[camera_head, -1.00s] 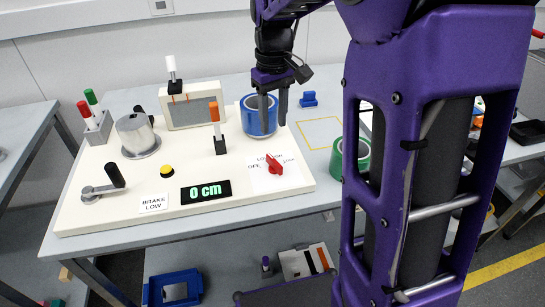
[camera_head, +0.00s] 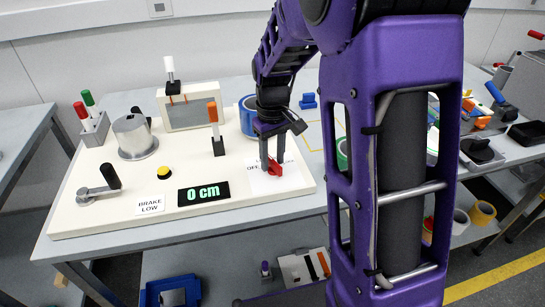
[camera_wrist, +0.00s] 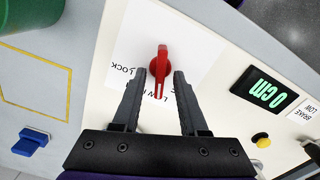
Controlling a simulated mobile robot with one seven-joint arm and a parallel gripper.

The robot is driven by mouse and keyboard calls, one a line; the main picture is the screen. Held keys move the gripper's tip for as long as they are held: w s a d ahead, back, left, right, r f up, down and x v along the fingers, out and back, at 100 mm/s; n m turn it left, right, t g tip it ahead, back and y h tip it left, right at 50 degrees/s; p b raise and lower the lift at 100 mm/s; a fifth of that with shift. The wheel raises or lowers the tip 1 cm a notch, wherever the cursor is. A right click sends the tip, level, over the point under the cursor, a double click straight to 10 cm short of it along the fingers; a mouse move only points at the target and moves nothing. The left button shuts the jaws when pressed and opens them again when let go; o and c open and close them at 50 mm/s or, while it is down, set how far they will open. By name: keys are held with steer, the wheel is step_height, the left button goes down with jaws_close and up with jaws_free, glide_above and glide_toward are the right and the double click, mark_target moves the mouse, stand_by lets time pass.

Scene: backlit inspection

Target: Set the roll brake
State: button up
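The red rotary knob (camera_head: 274,167) sits on a white label (camera_head: 292,180) at the board's right front. It also shows in the wrist view (camera_wrist: 161,62), upright in the picture, with its white-marked end at the LOW lettering. LOCK reads to its left there; OFF is hidden by a finger. My gripper (camera_head: 272,163) is low over the knob. In the wrist view my gripper (camera_wrist: 160,75) is open, one finger on each side of the knob, with visible gaps. A placard (camera_head: 150,204) reads BRAKE LOW, and the display (camera_head: 203,193) reads 0 cm.
On the white board (camera_head: 100,226) stand a crank (camera_head: 98,185), a yellow button (camera_head: 164,172), a metal cylinder (camera_head: 134,135) and an orange-topped lever (camera_head: 215,130). A blue roll (camera_head: 247,112) stands behind my gripper. A green roll (camera_head: 342,152) is to the right.

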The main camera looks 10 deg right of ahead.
jaws_close()
steer(key=shift+r+m, duration=0.1)
steer(key=shift+m, duration=0.3)
steer(key=m+p, duration=0.1)
steer(key=m, duration=0.2)
steer(key=shift+d+p, duration=0.1)
steer(key=shift+p, duration=0.25)
steer(key=m+p, duration=0.1)
steer(key=m, duration=0.3)
steer(key=shift+d+m+p, duration=0.1)
steer(key=shift+m+p, duration=0.2)
steer(key=shift+p, duration=0.05)
steer(key=m+p, duration=0.1)
steer(key=m, duration=0.3)
steer(key=shift+p, duration=0.4)
steer(key=shift+d+m+p, duration=0.1)
steer(key=shift+m+p, duration=0.55)
steer(key=shift+m, duration=1.05)
steer(key=shift+o, duration=0.5)
jaws_free()
